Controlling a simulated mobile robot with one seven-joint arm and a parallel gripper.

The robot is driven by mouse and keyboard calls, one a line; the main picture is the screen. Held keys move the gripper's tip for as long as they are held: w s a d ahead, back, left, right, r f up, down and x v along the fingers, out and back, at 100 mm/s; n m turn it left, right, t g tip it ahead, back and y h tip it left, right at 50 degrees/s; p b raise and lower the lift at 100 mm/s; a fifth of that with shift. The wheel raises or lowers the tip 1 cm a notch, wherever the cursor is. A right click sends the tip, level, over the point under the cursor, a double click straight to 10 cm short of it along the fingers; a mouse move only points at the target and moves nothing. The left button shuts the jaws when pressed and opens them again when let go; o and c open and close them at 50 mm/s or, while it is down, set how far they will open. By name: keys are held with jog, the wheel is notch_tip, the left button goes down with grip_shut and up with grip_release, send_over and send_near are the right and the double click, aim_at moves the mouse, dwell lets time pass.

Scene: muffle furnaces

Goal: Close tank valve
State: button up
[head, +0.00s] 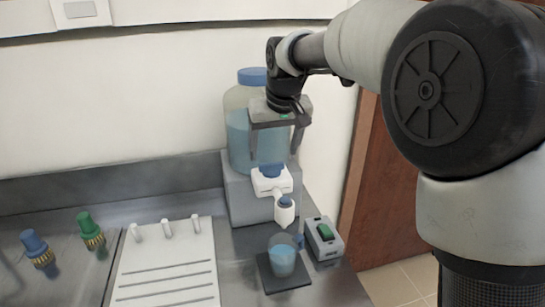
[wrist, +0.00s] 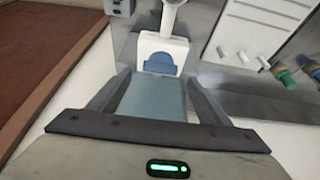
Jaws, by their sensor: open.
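The tank (head: 240,140) is a clear jug of blue liquid with a blue cap, standing on a grey block. Its white valve (head: 265,186) has a blue knob (head: 272,171) on top and a spout (head: 285,212) pointing down. In the wrist view the blue knob (wrist: 159,63) lies just beyond the fingertips, roughly centred between them. My gripper (head: 276,150) is open and empty, pointing down in front of the tank and above the valve. It also shows in the wrist view (wrist: 159,77). I cannot tell whether the fingers touch the knob.
A cup (head: 282,258) with blue liquid stands below the spout on a dark pad (head: 288,284). A grey box with a green switch (head: 324,238) is on its right. A white rack (head: 165,265) and blue and green fittings (head: 90,232) lie left. The wall is behind the tank.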

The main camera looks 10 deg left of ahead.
jog(key=p+v, duration=0.1)
jog(key=v, duration=1.1)
jog(key=shift+s+r, duration=0.2)
jog(key=shift+r, duration=0.1)
jog(key=shift+d, duration=0.1)
jog(key=s+d+r+m+t+h+p, duration=0.1)
jog(key=s+d+m+p, duration=0.1)
jog(key=s+d, duration=0.5)
jog(key=s+d+r+m+p, duration=0.1)
jog(key=s+d+p, duration=0.1)
jog(key=s+d, duration=0.6)
jog(key=s+d+f+m+h+p, duration=0.1)
jog(key=s+d+f+m+p, duration=0.1)
jog(key=s+d+f, duration=0.5)
jog(key=s+d, duration=0.2)
jog(key=shift+s+d+t, duration=0.3)
jog(key=shift+s, duration=0.05)
